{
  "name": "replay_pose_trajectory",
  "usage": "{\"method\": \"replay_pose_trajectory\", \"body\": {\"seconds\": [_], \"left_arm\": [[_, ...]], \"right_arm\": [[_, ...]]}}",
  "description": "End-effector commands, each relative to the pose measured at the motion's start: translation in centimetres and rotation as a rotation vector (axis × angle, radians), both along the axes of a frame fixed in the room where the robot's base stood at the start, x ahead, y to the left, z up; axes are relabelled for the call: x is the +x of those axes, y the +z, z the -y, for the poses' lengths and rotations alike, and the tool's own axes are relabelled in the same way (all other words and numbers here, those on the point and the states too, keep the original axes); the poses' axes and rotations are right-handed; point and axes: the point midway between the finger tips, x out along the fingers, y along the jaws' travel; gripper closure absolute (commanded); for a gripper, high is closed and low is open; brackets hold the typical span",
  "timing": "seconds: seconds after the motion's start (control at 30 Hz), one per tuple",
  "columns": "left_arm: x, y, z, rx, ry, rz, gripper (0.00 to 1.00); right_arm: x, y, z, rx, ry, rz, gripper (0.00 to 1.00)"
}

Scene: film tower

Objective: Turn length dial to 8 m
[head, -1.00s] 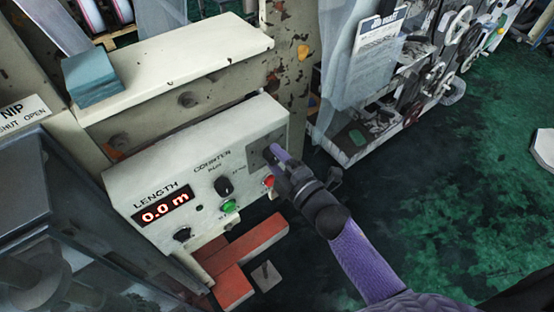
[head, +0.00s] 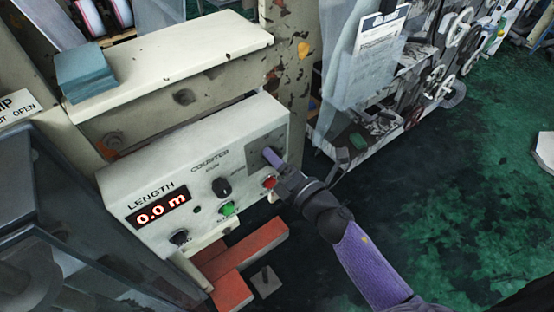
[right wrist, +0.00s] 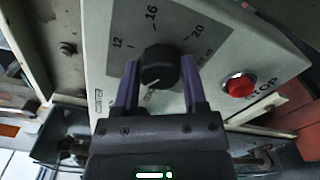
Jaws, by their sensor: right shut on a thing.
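The white counter box (head: 150,188) has a red display (head: 158,211) reading 0.0 m. A dark grey scale plate (head: 254,142) is at its right end. My right gripper (head: 271,158) is at this plate and hides the length dial in the head view. In the right wrist view the black length dial (right wrist: 158,68) sits between the two purple fingers of my right gripper (right wrist: 157,85), which is shut on it. The marks 12, 16 and 20 show around the dial. I cannot read its exact setting. My left gripper is not in view.
The red stop button (right wrist: 239,86) is close beside the dial; it also shows in the head view (head: 269,182). A black counter switch (head: 222,187), a green button (head: 228,208) and a lower black knob (head: 180,237) are on the box. A red frame (head: 240,262) is below.

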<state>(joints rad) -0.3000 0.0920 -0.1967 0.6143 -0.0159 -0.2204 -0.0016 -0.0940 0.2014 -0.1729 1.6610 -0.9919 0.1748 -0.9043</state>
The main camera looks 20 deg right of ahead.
Motion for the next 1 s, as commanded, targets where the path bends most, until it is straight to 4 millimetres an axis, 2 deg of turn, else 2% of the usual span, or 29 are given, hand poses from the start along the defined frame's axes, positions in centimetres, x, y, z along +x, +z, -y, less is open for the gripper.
{"method": "replay_pose_trajectory", "body": {"seconds": [0.57,0.6,0.7,0.73,0.77,1.0], "left_arm": [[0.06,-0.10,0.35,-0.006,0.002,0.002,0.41],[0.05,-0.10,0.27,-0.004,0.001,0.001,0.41],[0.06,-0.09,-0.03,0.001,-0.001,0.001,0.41],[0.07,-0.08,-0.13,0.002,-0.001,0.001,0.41],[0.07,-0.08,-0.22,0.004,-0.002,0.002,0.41],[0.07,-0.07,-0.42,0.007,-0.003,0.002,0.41]], "right_arm": [[-0.05,-0.13,-0.02,-0.028,0.001,0.007,1.00],[-0.05,-0.13,-0.02,-0.028,0.001,0.007,0.39],[-0.04,-0.10,-0.01,-0.028,0.001,0.007,0.18],[-0.04,-0.09,-0.02,-0.028,0.001,0.007,0.11],[-0.04,-0.08,-0.01,-0.028,0.001,0.007,0.10],[-0.05,-0.05,0.01,-0.027,0.000,0.008,0.10]]}}
